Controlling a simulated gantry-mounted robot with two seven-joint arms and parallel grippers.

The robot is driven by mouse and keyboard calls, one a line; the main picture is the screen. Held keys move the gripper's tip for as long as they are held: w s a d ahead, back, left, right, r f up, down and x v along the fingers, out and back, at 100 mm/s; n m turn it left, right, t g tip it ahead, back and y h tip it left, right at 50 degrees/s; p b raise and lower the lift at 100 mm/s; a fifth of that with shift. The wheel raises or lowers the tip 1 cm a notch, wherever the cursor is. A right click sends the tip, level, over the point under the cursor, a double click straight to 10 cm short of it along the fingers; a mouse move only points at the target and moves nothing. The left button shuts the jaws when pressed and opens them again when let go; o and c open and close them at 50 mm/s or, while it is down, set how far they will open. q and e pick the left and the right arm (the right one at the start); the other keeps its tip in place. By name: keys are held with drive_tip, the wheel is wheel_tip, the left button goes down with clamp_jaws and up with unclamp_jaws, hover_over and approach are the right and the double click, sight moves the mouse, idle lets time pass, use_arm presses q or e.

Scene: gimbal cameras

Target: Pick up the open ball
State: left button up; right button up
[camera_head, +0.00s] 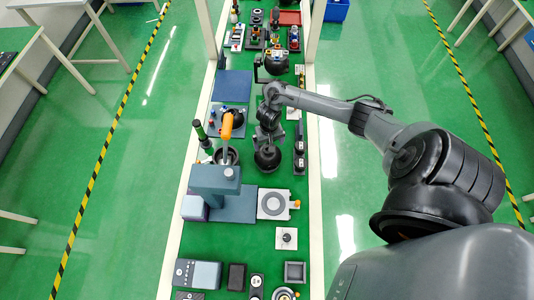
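My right arm comes in from the right and bends down over the green table. Its gripper (267,140) points down, directly above a dark round object (267,159). The fingers are too small and dark to tell whether they are open, or whether they touch that object. A larger dark ball-shaped object (277,62) stands farther back, beside a black bracket. I cannot tell which of the two is the open ball. My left gripper is not in view.
A grey-blue stand (214,181) and an orange-topped post (227,126) rise left of my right gripper. A blue mat (232,86) lies behind them. A white plate with a grey ring (274,204) lies in front. Several small boxes crowd the near end.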

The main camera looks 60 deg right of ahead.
sight(268, 156)
drive_tip(key=shift+w+a+f+b, duration=0.1)
drive_tip(key=shift+f+b, duration=0.15)
drive_tip(key=shift+f, duration=1.2)
drive_tip(key=shift+w+f+b, duration=0.1)
drive_tip(key=shift+f+b, duration=0.15)
drive_tip(key=shift+f, duration=1.2)
